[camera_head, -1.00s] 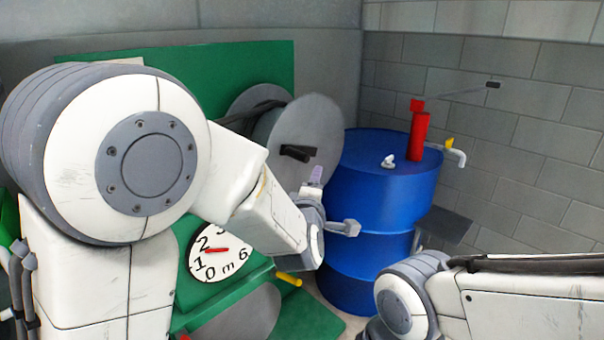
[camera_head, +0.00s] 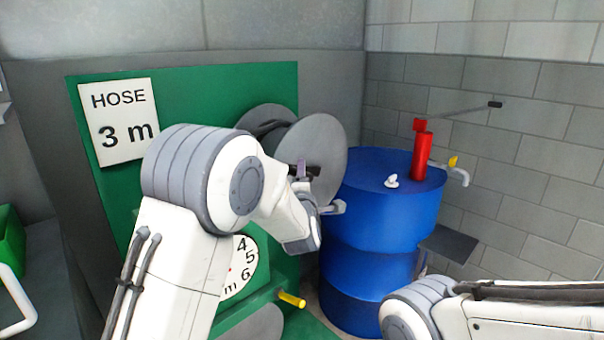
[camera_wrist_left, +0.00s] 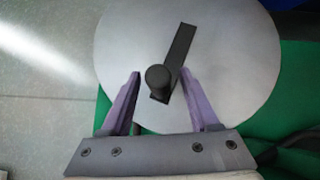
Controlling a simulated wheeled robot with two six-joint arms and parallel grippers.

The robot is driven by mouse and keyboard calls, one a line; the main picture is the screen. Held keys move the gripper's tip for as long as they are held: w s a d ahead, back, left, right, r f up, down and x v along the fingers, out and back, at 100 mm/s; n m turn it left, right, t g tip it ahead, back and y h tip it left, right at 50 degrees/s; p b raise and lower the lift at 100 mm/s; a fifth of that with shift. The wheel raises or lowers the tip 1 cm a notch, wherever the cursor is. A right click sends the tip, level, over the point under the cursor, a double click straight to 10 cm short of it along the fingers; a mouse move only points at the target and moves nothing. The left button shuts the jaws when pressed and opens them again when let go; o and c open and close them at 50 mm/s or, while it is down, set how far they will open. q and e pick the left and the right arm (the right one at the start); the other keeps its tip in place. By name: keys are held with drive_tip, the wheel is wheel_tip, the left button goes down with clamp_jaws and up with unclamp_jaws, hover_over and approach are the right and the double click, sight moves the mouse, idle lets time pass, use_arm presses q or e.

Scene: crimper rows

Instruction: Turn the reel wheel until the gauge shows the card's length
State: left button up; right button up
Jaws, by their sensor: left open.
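The white card (camera_head: 120,122) on the green board reads "HOSE 3 m". The grey reel wheel (camera_head: 325,140) stands right of the board; its dark crank bar (camera_wrist_left: 180,45) and round knob (camera_wrist_left: 158,77) show in the left wrist view. My left gripper (camera_wrist_left: 160,82) is open, with its purple fingers on either side of the knob; contact is not clear. In the head view the gripper (camera_head: 318,188) is at the wheel's lower part. The gauge (camera_head: 246,270) shows 4, 5, 6 and "m"; my left arm hides the rest, and only a bit of red needle shows, so its reading is unclear.
A blue barrel (camera_head: 385,215) with a red pump (camera_head: 422,155) and tap stands close right of the wheel. A yellow peg (camera_head: 291,299) sticks out below the gauge. My right arm is at the lower right. A green bin (camera_head: 10,245) is at the left edge.

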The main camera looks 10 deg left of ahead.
use_arm(q)
drive_tip(key=shift+w, duration=0.15)
clamp_jaws()
idle(1.4)
